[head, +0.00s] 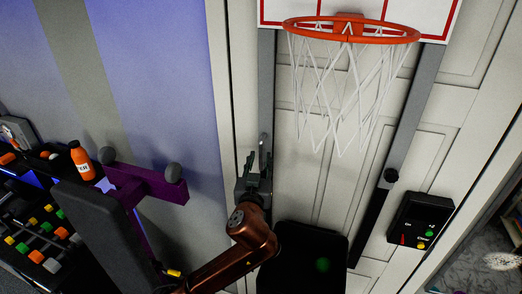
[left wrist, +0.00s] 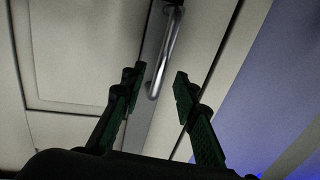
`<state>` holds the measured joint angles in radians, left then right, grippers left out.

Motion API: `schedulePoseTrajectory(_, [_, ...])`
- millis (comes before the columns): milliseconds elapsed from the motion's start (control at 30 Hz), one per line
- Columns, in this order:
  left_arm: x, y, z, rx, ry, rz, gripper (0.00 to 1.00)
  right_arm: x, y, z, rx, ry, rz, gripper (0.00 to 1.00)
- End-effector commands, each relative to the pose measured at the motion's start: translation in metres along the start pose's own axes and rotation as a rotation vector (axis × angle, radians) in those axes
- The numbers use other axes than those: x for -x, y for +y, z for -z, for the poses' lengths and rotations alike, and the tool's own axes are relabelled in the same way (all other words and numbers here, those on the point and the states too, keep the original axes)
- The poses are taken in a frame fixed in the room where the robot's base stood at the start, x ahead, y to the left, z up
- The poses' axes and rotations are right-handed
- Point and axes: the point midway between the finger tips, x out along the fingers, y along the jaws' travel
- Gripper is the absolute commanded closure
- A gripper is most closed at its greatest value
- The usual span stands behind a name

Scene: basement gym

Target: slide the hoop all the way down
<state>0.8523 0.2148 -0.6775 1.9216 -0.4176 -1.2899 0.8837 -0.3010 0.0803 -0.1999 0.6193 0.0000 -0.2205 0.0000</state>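The basketball hoop has an orange rim (head: 352,31) and a white net (head: 340,85), and hangs on a white, red-lined backboard (head: 425,14) at the top of the head view. Grey rails run down the door on both sides below the backboard. A metal bar handle (left wrist: 168,50) shows in the left wrist view; its lower end appears between my fingers, apart from both. In the head view, the handle (head: 263,141) stands on the left rail. My left gripper (head: 258,161) is open and upright just at it. My right gripper is out of view.
A black control box (head: 422,220) with lit buttons is at the lower right on the door, near a black knob (head: 391,175) on the right rail. At left are a purple rack (head: 150,182), an orange bottle (head: 82,160) and a dark padded bench (head: 100,228).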

Motion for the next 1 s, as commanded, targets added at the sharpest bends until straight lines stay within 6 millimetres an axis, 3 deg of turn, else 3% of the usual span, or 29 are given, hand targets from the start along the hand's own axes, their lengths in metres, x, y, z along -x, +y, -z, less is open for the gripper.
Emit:
schedulePoseTrajectory(100, [-0.019,-0.002,0.002,-0.003,0.000,0.003,0.72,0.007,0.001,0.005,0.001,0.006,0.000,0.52])
schedulePoseTrajectory(300, [-0.039,-0.001,0.001,-0.002,0.000,0.001,0.72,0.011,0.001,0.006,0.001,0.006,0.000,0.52])
schedulePoseTrajectory(633, [-0.042,0.000,0.000,0.000,0.000,0.000,0.72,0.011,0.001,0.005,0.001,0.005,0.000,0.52])
schedulePoseTrajectory(1000, [-0.042,0.000,0.000,0.000,0.000,0.000,0.97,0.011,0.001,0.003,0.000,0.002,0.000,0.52])
